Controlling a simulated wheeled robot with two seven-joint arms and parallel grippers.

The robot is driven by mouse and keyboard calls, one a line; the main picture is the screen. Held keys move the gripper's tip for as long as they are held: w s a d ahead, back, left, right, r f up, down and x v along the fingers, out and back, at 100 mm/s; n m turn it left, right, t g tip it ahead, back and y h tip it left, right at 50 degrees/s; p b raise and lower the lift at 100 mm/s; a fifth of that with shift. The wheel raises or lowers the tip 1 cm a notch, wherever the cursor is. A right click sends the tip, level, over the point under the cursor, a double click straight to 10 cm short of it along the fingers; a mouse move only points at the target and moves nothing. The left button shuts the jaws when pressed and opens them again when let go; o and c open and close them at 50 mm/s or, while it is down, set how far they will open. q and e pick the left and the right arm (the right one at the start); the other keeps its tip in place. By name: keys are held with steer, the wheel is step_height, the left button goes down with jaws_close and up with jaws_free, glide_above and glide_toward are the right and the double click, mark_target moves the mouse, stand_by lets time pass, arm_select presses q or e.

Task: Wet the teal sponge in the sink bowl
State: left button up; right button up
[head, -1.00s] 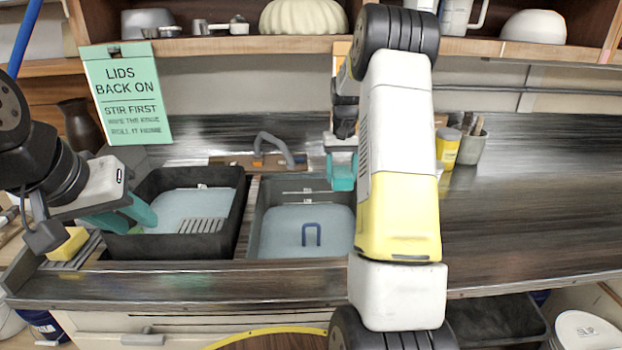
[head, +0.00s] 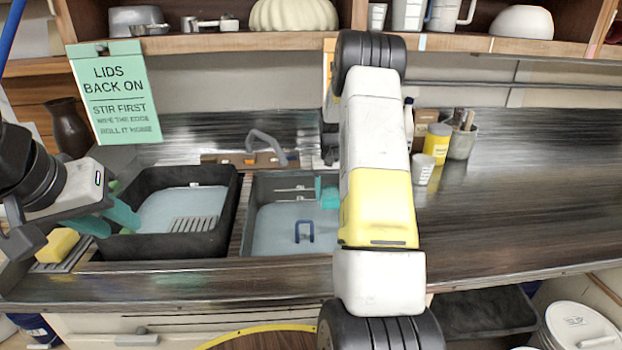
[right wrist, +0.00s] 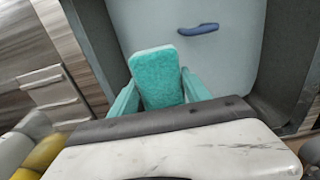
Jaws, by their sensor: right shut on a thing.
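The teal sponge (right wrist: 157,78) is between the teal fingers of my right gripper (right wrist: 158,92), which is shut on it. In the right wrist view it is over the grey sink bowl (right wrist: 115,38), with pale blue water behind it. In the head view my right gripper (head: 328,192) is at the right part of the sink bowl (head: 248,205), mostly hidden by my right arm. I cannot tell whether the sponge touches the water. My left gripper (head: 106,218) is open and empty by the left wall of the dark tub.
The dark tub (head: 130,245) with water and a slatted grey rack (head: 193,224) stands left of the sink bowl. A grey faucet (head: 267,143) rises behind. A blue handle (head: 304,232) shows in the sink bowl. A yellow sponge (head: 57,246) lies far left. The right counter is mostly clear.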

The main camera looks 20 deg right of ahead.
step_height(320, 180, down, 14)
steer(key=shift+f, duration=0.1)
stand_by(0.7)
stand_by(1.4)
steer(key=shift+r, duration=7.7)
steer(key=shift+r, duration=3.75)
